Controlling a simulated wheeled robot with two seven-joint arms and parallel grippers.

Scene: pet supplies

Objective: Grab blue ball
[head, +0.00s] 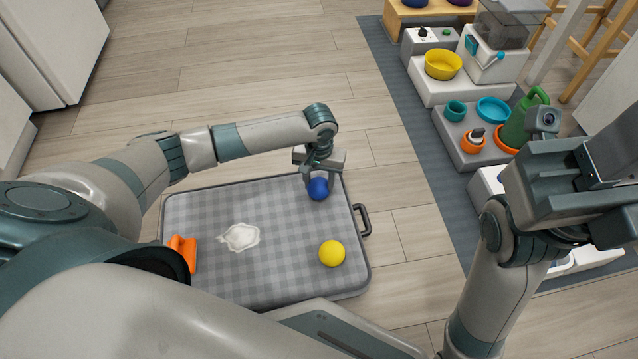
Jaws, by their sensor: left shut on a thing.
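The blue ball (318,189) is at the far right corner of the grey checked mat (207,215). My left gripper (318,180) reaches down over it and is shut on it, with its fingers at the ball's sides. I cannot tell whether the ball still touches the mat. My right gripper (545,125) is raised at the right, away from the mat. Its fingers are not clearly visible.
A yellow ball (332,253), a white crumpled patch (239,237) and an orange object (183,252) are on the mat. A black handle (363,220) sticks out at its right. Stepped shelves (465,95) with bowls and a green watering can (524,118) stand at the right.

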